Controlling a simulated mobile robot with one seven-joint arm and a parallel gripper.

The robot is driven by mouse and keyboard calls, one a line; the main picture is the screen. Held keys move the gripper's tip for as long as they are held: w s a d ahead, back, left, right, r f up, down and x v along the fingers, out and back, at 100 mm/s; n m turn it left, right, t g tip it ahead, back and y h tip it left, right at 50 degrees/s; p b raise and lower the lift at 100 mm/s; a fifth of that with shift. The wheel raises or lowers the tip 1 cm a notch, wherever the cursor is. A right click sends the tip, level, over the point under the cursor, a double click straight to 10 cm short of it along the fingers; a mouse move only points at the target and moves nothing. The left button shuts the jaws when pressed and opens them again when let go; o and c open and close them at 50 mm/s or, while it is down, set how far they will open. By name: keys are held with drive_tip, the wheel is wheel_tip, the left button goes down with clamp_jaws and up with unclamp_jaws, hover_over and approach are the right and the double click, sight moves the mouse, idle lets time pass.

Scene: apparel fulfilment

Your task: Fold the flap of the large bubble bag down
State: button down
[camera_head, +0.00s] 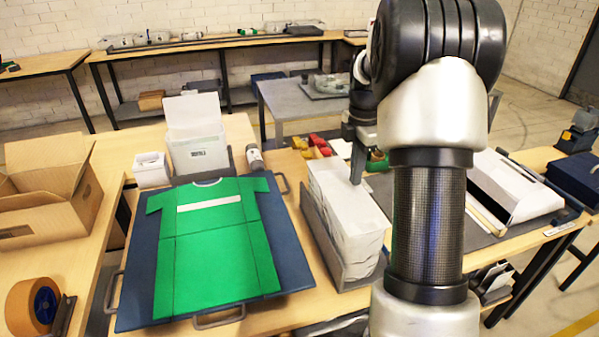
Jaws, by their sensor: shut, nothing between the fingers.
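A white, box-like pouch with a raised flap (194,112) and a label on its front (196,153) stands upright at the back of the near table, left of centre. It looks like the large bubble bag, but I cannot be sure. My gripper (357,178) points down, shut and empty, at the white stack (343,205) right of centre. It overlaps the stack's top in the picture; contact cannot be told. It is well to the right of the upright pouch. Another white, sloped package (515,188) lies at the right, partly hidden by my arm.
A green shirt (208,240) lies flat on a blue board (139,280) with handles. An open carton (45,195) and a tape roll (32,305) are at the left. A small white box (151,170) and a scanner-like device (255,158) flank the pouch. My arm hides the right middle.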

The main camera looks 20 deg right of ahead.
wheel_tip(320, 180, up, 8)
drive_tip(key=p, duration=0.6)
drive_tip(key=shift+p, duration=0.35)
